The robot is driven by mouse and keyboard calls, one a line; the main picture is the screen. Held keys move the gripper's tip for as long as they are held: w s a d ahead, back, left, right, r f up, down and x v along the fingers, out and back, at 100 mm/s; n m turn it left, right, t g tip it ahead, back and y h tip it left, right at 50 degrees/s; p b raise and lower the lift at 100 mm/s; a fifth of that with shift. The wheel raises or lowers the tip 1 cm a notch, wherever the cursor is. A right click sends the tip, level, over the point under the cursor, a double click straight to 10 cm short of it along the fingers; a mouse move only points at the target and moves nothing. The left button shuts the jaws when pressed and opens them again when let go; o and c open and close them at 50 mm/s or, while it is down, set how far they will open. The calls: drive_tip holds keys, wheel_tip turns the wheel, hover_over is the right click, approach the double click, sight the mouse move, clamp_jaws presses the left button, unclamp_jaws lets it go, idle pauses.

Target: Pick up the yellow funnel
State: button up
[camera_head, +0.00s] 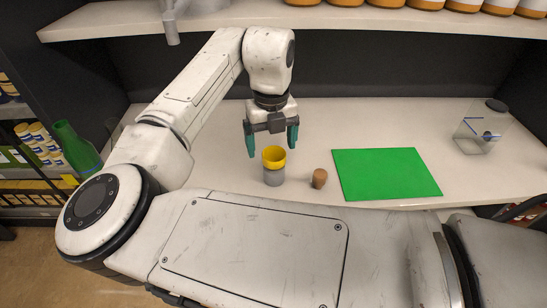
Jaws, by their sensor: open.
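The yellow funnel (274,156) sits upright on top of a grey cylindrical container (273,178) on the white counter. My gripper (271,142) points down with its two green fingers spread wide. It hangs above and slightly behind the funnel, near its rim. The gap between the fingers is empty as far as I can see. I cannot tell whether the fingertips are level with the funnel's rim.
A brown cork-like piece (320,178) stands just right of the container. A green mat (386,173) lies further right, and a clear box (482,130) with a dark lid stands beyond it. A shelf (340,22) with jars hangs above. A green bottle (76,147) is at left.

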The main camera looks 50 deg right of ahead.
sight(274, 154)
drive_tip(key=shift+s+d+f+p, duration=0.1)
drive_tip(key=shift+f+p, duration=0.15)
drive_tip(key=shift+f, duration=0.85)
drive_tip(key=shift+s+d+f+p, duration=0.1)
drive_tip(key=shift+f+p, duration=0.15)
drive_tip(key=shift+f, duration=0.85)
drive_tip(key=c, duration=1.1)
